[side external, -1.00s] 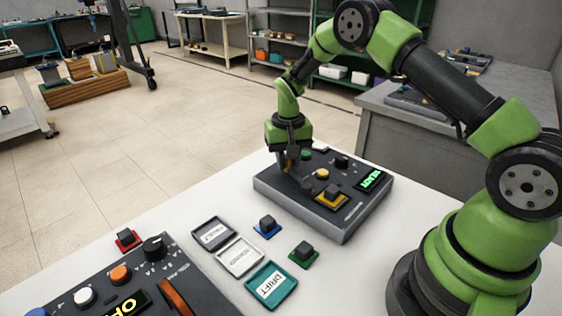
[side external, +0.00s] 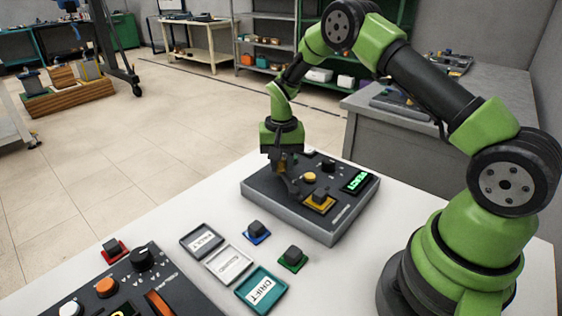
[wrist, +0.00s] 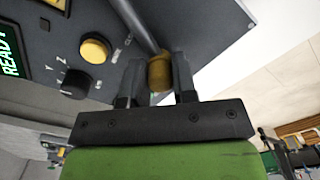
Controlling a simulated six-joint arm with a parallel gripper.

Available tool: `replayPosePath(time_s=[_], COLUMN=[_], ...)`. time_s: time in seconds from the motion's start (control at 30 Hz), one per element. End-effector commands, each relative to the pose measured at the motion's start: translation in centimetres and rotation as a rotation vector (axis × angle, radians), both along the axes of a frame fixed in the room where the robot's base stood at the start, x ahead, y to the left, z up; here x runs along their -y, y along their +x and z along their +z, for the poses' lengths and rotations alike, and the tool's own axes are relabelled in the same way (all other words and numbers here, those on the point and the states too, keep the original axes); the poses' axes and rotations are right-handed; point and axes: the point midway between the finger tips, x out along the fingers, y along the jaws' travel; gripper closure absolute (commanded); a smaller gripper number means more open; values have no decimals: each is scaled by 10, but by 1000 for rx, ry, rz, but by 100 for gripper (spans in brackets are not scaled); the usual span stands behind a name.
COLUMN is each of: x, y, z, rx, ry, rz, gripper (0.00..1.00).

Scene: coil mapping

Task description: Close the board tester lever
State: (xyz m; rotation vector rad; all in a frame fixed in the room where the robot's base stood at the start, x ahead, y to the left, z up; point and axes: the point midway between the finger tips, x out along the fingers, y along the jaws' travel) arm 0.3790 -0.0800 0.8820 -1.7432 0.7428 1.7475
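The board tester (side external: 262,202) is a dark slanted box with a lit green display (side external: 356,182), which reads READY in the wrist view (wrist: 14,55). Its lever is a grey rod (wrist: 138,24) ending in a tan knob (wrist: 160,73). The knob sits between the two fingers of my gripper (wrist: 158,80), which appear closed on its sides. In the side view my gripper (side external: 284,168) points down over the tester's left part and mostly hides the knob. The lower end of the lever shows as a dark curved piece (side external: 291,186).
The tester carries a yellow button (side external: 309,177), a dark knob (side external: 328,165) and a block on a yellow pad (side external: 319,201). In front lie several labelled trays (side external: 260,290), blocks on blue (side external: 256,230) and green (side external: 292,258) pads, and another control panel (side external: 180,290).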

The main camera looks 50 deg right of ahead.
Motion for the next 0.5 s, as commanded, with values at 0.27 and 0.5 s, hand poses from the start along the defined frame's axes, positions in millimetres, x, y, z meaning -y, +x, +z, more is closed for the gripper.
replayPosePath(time_s=[0.27,0.5], x=[1,1], y=[0,1], z=[0,14], rx=[0,4], ry=[-1,-3], rz=[3,4], gripper=[51,51])
